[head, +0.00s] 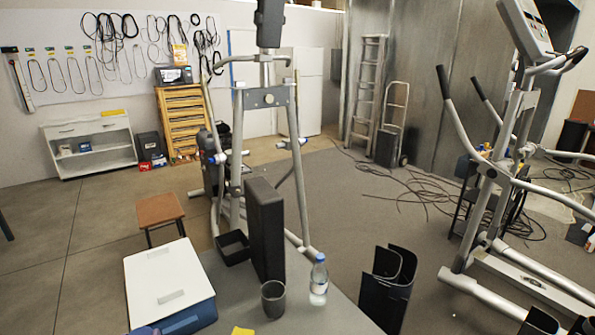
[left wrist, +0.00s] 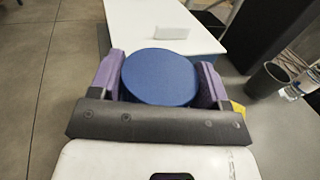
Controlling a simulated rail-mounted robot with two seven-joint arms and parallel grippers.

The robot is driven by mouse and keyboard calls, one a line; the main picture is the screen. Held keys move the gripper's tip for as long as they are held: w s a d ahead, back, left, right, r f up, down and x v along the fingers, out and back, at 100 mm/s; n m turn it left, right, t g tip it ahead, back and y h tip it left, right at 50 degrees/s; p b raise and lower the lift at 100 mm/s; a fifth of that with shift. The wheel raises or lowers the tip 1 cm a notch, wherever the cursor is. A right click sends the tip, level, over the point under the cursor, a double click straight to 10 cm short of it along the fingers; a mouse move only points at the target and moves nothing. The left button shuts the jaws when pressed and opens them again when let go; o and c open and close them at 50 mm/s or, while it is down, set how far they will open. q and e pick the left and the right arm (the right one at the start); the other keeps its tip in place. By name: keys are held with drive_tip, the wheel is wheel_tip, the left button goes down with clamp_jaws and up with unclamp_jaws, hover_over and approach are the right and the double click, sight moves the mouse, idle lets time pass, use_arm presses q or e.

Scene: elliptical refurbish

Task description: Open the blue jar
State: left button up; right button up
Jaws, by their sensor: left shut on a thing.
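The blue jar (left wrist: 160,82) shows in the left wrist view as a round, flat blue top seen from above. My left gripper (left wrist: 162,68) has a purple finger on each side of it and is shut on it. The jar's lower body is hidden below its top, so I cannot tell whether it touches the table. In the head view, a small blue-purple patch shows at the bottom edge by the white-lidded box, too cut off to identify. My right gripper is in neither view.
A blue box with a white lid (head: 160,272) stands on the grey table (head: 232,295). Right of it are a black tray (head: 233,247), a tall black panel (head: 266,228), a dark cup (head: 273,299), a clear bottle (head: 319,280) and a yellow item (head: 242,331).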

use_arm(q)
drive_tip(key=s+d+r+m+h, duration=0.1)
drive_tip(key=s+d+r+h, duration=0.1)
drive_tip(key=s+d+r, duration=0.4)
drive_tip(key=s+d+r+m+h, duration=0.1)
drive_tip(key=s+d+r, duration=0.25)
drive_tip(key=d, duration=0.45)
drive_tip(key=s+d+r+m+h, duration=0.1)
drive_tip(key=s+d+r+h, duration=0.1)
drive_tip(key=s+d+r, duration=0.4)
wheel_tip(320, 180, up, 37)
drive_tip(key=w+p, duration=0.2)
drive_tip(key=p, duration=3.5)
drive_tip(key=shift+w+d+t, duration=0.25)
drive_tip(key=shift+d+t, duration=0.05)
drive_tip(key=shift+t, duration=0.1)
